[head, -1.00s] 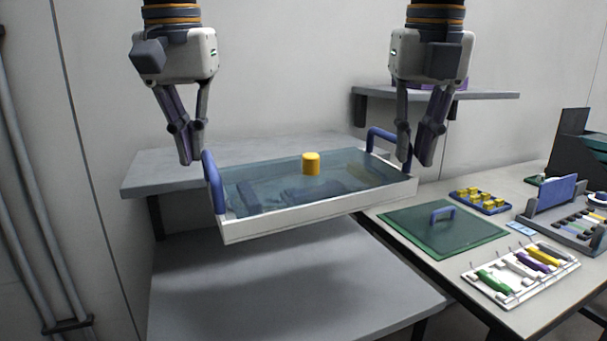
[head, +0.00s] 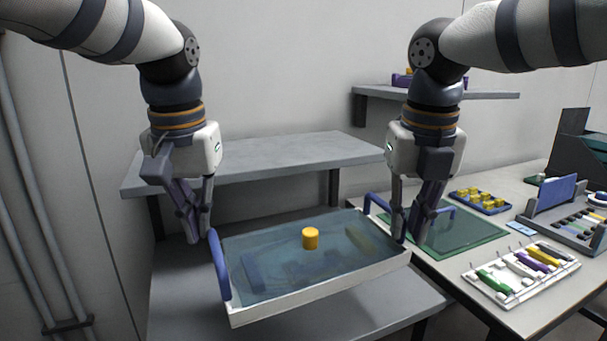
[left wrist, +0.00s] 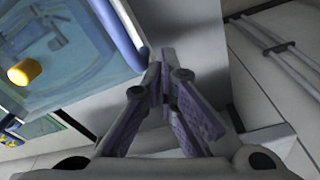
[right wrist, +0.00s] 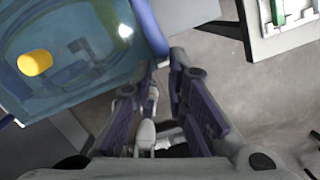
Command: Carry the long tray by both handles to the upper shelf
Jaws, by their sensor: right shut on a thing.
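The long tray (head: 330,297) has white walls, a see-through bluish top with a yellow cylinder (head: 310,238) on it, and a blue handle at each end. It is above the grey lower shelf (head: 400,308); whether it touches it I cannot tell. My left gripper (head: 203,238) is at the top of the left handle (head: 219,268). In the left wrist view its fingers (left wrist: 162,85) are close together beside that handle (left wrist: 118,32); their grip is unclear. My right gripper (head: 405,238) is shut on the right handle (head: 376,203), which meets its fingertips in the right wrist view (right wrist: 168,62).
A grey upper shelf (head: 270,160) stands clear behind the tray. A smaller wall shelf (head: 480,95) at the back right holds a purple item. The table at right carries a green mat (head: 465,235), a rack of coloured pieces (head: 520,275) and a blue tray of yellow pieces (head: 480,200).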

